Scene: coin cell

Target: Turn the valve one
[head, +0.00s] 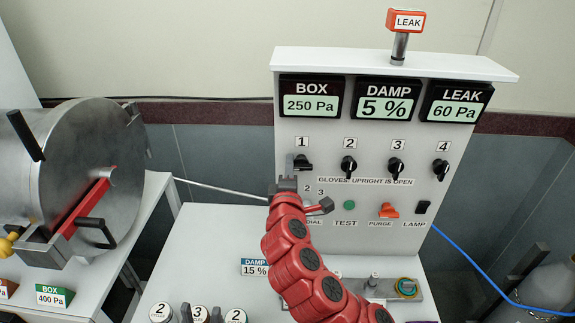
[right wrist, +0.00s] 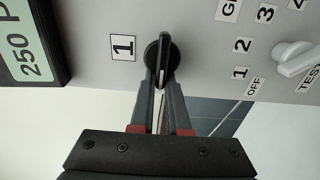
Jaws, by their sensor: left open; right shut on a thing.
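Valve one is a black knob (head: 304,162) under the label 1 on the white panel. Its handle lies roughly level, while the knobs of valves two (head: 349,166), three (head: 396,167) and four (head: 440,168) stand closer to upright. My right gripper (head: 291,172) reaches the panel at valve one, and its red arm comes up from below. In the right wrist view, the fingers (right wrist: 163,100) are shut on the handle of the valve one knob (right wrist: 162,62), one on each side. My left gripper is not in view.
The panel displays (head: 385,99) read BOX 250 Pa, DAMP 5 % and LEAK 60 Pa. A white dial (right wrist: 294,58), a green test button (head: 350,205), an orange purge knob (head: 389,210) and a lamp switch (head: 422,207) sit lower. A metal chamber (head: 90,150) stands left.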

